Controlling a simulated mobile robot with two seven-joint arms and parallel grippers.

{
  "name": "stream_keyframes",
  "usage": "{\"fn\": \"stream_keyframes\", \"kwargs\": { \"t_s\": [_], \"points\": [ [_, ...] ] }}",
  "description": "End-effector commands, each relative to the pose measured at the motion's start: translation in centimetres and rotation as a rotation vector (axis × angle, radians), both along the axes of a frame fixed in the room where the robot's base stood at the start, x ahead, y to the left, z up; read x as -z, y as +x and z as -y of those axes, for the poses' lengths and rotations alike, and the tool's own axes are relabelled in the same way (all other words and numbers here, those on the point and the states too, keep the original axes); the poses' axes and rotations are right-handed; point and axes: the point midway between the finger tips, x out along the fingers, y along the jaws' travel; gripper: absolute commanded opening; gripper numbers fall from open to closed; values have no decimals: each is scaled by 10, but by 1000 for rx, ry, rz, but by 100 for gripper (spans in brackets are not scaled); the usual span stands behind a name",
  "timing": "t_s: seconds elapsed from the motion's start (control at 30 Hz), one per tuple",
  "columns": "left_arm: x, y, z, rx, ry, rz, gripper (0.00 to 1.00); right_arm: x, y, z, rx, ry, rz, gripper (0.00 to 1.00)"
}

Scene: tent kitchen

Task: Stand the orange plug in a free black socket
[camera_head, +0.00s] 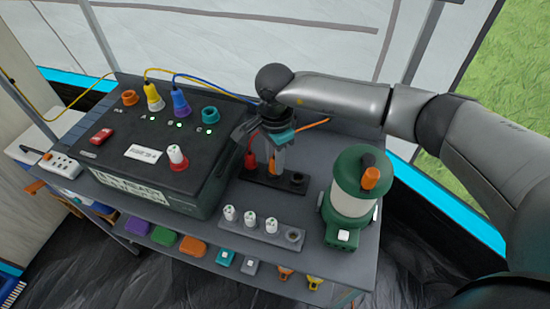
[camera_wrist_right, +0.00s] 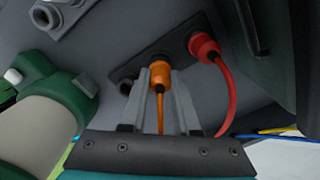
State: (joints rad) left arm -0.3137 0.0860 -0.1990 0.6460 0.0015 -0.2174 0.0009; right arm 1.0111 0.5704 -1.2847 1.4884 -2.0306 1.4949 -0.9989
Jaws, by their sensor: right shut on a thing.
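The orange plug (camera_wrist_right: 160,76) is upright between the fingers of my right gripper (camera_head: 273,165), which is shut on it. Its orange cable (camera_head: 313,125) trails up to the right in the head view. The plug's lower end is at the middle socket of the black socket strip (camera_head: 262,184); I cannot tell whether it is seated or just above. A red plug (camera_wrist_right: 204,46) stands in the socket on one side and also shows in the head view (camera_head: 250,159). The black socket on the other side (camera_head: 297,178) is empty. My left gripper is not in view.
A large black box (camera_head: 205,190) with coloured plugs stands left of the strip. A green lantern (camera_head: 345,236) stands to the right. In front is a grey strip (camera_head: 264,239) with several white plugs and an empty end hole. A yellow and a blue cable run behind.

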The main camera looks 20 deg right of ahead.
Motion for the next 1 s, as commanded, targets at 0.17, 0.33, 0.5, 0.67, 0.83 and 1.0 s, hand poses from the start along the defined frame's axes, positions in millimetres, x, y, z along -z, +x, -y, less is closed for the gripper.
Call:
{"fn": "stream_keyframes", "kwargs": {
  "t_s": [0.17, 0.33, 0.5, 0.67, 0.83, 1.0],
  "points": [
    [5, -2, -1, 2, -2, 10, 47, 7, 0, 0, 0, -1, 0, 0],
    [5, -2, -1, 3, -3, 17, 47, 9, 0, 0, 1, -1, -1, 38],
    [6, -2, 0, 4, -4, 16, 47, 9, 0, 0, 0, -1, -1, 58],
    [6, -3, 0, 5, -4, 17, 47, 10, 0, 0, 0, 0, 0, 64],
    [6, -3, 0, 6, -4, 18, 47, 10, 0, 0, 0, 0, 0, 64],
    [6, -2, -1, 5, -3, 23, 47, 10, 0, 0, 0, 0, 0, 64]
  ]
}}
